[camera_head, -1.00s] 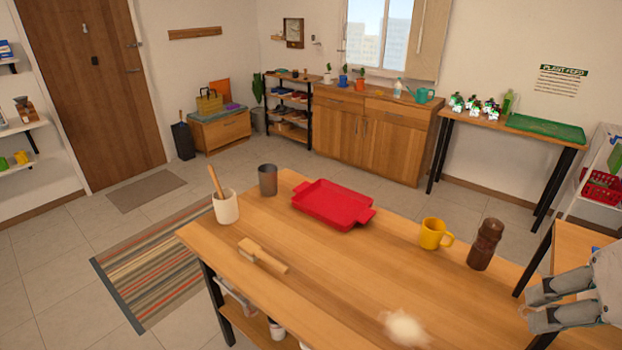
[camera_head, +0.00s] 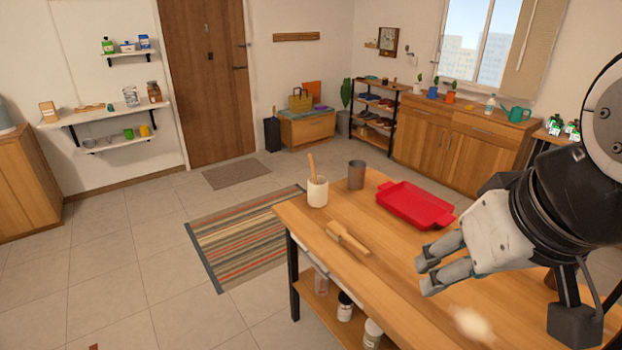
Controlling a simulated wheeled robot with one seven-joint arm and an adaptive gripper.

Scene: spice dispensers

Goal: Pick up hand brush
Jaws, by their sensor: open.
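The hand brush (camera_head: 347,237) lies on the wooden table (camera_head: 390,275), near its left edge. It has a pale wooden handle pointing toward the lower right and a lighter head at the upper left. My gripper (camera_head: 428,268) is open and empty, to the right of the brush and apart from it. The gripper and my arm cover part of the table's right side.
A white crock (camera_head: 317,192) with a wooden handle in it, a dark metal cup (camera_head: 356,175) and a red tray (camera_head: 415,205) stand beyond the brush. A whitish pile (camera_head: 473,325) lies at the near side. Jars (camera_head: 345,306) stand on the lower shelf.

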